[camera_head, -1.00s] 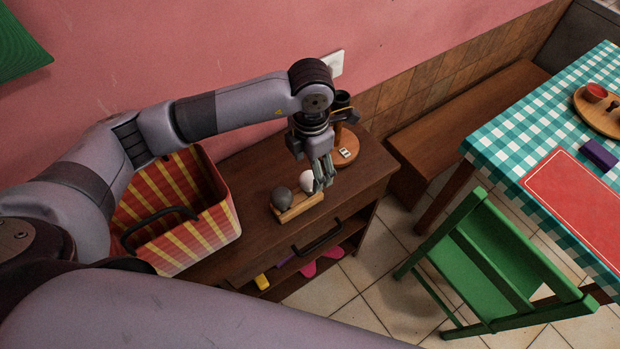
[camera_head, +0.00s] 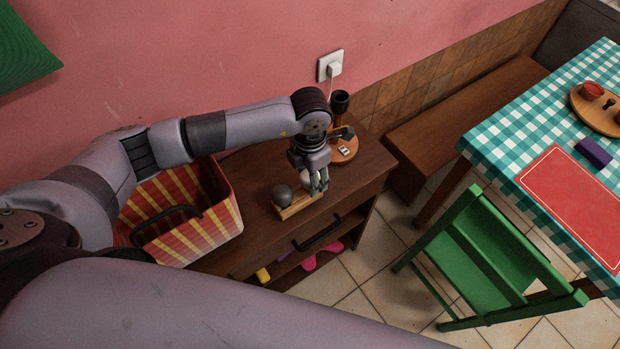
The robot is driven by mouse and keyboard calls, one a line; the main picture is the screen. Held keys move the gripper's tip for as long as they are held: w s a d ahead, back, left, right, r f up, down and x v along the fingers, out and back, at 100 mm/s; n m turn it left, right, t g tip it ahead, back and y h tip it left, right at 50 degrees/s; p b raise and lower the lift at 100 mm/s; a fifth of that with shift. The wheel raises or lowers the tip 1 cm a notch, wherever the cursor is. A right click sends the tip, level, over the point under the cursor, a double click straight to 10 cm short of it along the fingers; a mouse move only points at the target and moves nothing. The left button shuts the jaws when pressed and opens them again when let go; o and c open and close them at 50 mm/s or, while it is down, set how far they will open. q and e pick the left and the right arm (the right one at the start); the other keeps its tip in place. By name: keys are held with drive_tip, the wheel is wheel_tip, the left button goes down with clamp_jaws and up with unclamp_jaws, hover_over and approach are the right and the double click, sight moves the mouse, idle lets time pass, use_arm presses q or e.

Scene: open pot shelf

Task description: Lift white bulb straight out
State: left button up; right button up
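A small wooden holder (camera_head: 300,207) lies on the dark wood cabinet top. A dark grey bulb (camera_head: 282,196) sits upright at its left end. My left gripper (camera_head: 316,186) points down over the holder's right end, where the white bulb stood in the earlier view. My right gripper is out of view.
A red-and-yellow striped basket (camera_head: 192,235) stands left of the holder. A round wooden lamp base (camera_head: 344,149) with a dark socket (camera_head: 340,103) stands behind the gripper, by a wall outlet (camera_head: 330,66). The cabinet top (camera_head: 255,160) is bare behind the holder.

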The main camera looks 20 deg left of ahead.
use_arm(q)
drive_tip(key=c, duration=0.5)
drive_tip(key=shift+o, duration=0.2)
drive_tip(key=shift+r, duration=0.1)
